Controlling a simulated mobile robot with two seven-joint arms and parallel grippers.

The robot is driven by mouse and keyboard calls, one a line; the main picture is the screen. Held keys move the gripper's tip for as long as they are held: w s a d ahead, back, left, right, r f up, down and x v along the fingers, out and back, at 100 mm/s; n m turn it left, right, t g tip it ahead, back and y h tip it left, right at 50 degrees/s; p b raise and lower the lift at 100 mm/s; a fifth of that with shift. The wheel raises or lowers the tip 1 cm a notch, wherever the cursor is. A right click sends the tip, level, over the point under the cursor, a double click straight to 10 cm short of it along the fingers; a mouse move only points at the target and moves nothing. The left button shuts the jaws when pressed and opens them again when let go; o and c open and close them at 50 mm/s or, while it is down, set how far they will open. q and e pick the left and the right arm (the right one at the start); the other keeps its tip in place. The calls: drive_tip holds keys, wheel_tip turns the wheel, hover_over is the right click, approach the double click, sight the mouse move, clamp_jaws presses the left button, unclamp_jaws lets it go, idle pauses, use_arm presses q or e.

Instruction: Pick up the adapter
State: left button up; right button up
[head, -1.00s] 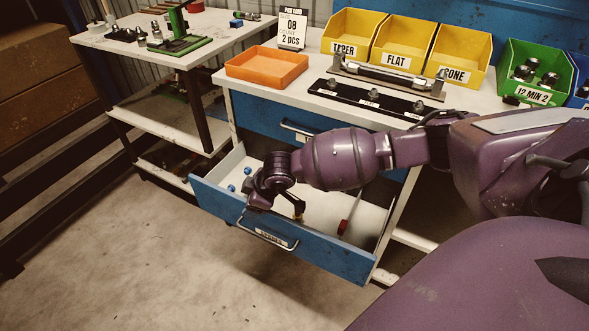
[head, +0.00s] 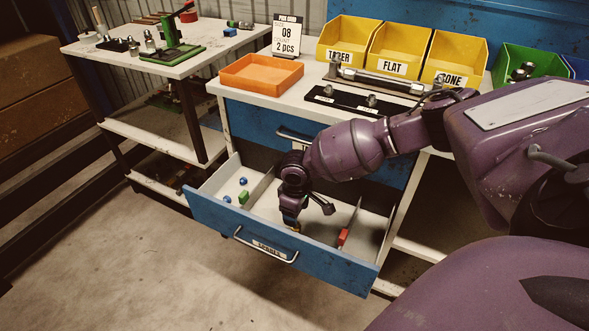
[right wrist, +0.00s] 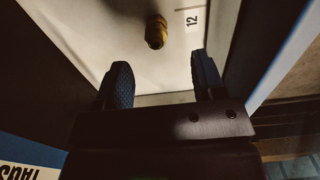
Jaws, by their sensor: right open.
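The adapter is a small brass-coloured fitting (right wrist: 156,31), lying on the pale drawer floor in the right wrist view. It lies ahead of and between my right gripper's fingertips (right wrist: 158,75), with a gap to them. The gripper is open with nothing between its fingers. In the head view my right gripper (head: 291,221) points down into the open blue drawer (head: 300,251), near its front wall. It covers most of that spot, with only a small yellowish bit showing beside the fingertips. My left gripper is not in view.
The drawer has dividers; blue and green pieces (head: 243,197) lie in the left compartment and a red piece (head: 343,237) to the right. A marking "12" is on the drawer floor. An orange tray (head: 262,88) and yellow bins (head: 347,42) stand on the bench above.

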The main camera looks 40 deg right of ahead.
wheel_tip(320, 180, down, 3)
drive_tip(key=shift+f+b, duration=0.1)
drive_tip(key=shift+b, duration=0.2)
drive_tip(key=shift+f, duration=0.3)
drive_tip(key=shift+f+b, duration=0.3)
drive_tip(key=f, duration=0.2)
drive_tip(key=f+b, duration=0.1)
drive_tip(key=shift+w+d+f, duration=0.1)
drive_tip(key=shift+d+f, duration=0.1)
drive_tip(key=shift+f, duration=0.15)
drive_tip(key=shift+w+f+b, duration=0.1)
drive_tip(key=shift+f+b, duration=0.2)
drive_tip(key=shift+r, duration=0.15)
drive_tip(key=c, duration=1)
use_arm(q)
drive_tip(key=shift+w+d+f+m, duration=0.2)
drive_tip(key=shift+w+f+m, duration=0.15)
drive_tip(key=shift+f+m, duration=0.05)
